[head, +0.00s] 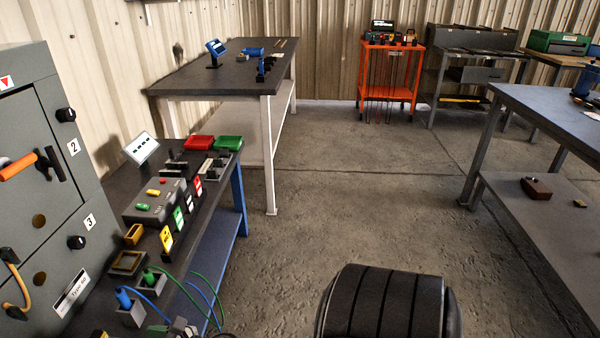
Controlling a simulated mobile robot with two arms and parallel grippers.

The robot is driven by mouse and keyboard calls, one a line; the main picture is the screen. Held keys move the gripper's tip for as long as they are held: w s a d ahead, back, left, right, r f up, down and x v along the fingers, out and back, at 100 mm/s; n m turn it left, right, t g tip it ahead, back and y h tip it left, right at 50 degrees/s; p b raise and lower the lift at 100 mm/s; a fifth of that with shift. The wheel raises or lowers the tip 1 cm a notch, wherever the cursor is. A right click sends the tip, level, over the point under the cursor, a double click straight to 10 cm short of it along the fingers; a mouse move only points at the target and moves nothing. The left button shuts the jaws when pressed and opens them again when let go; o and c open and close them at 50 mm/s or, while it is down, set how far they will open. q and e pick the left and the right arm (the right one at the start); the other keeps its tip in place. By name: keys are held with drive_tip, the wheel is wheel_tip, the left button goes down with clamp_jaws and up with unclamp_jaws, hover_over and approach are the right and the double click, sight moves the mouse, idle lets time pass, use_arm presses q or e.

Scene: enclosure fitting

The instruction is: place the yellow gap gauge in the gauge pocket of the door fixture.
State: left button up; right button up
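I cannot single out the yellow gap gauge for certain. A small ochre-yellow block (133,234) stands on the near left bench, behind a square ochre-rimmed tray (127,263). A flat yellow tag (166,240) stands upright beside them. I cannot make out a door fixture with a gauge pocket. The grey cabinet (35,200) at the left has a door with an orange handle (18,166). Neither of my grippers can be made out. A dark ribbed rounded part, likely mine, fills the bottom centre.
The near left bench (228,192) also carries a grey button box (155,200), red (199,142) and green (229,142) bins and wired plugs. A dark-topped table (200,82) stands behind. An orange cart (389,92) is at the back. A right bench (545,110) borders clear concrete floor (350,190).

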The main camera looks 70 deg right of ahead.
drive_tip(key=s+d+f+m+g+h, duration=0.15)
drive_tip(key=s+f+m, duration=0.25)
drive_tip(key=f+m, duration=0.4)
drive_tip(key=s+d+f+m+g+h, duration=0.1)
drive_tip(key=s+f+m+g+h, duration=0.2)
drive_tip(key=f+m, duration=0.45)
drive_tip(key=s+d+f+m+g+h, duration=0.1)
drive_tip(key=s+f+m+g, duration=0.2)
drive_tip(key=s+f+m, duration=0.5)
drive_tip(key=s+a+f+m+g, duration=0.1)
drive_tip(key=s+f+m+g, duration=0.3)
drive_tip(key=s+f+m, duration=0.2)
drive_tip(key=s+a+f+m+g, duration=0.1)
drive_tip(key=s+f+m+g, duration=0.3)
drive_tip(key=s+f, duration=0.6)
drive_tip(key=s+m, duration=0.2)
drive_tip(key=s, duration=0.3)
drive_tip(key=shift+s+a, duration=0.15)
drive_tip(key=shift+a, duration=0.1)
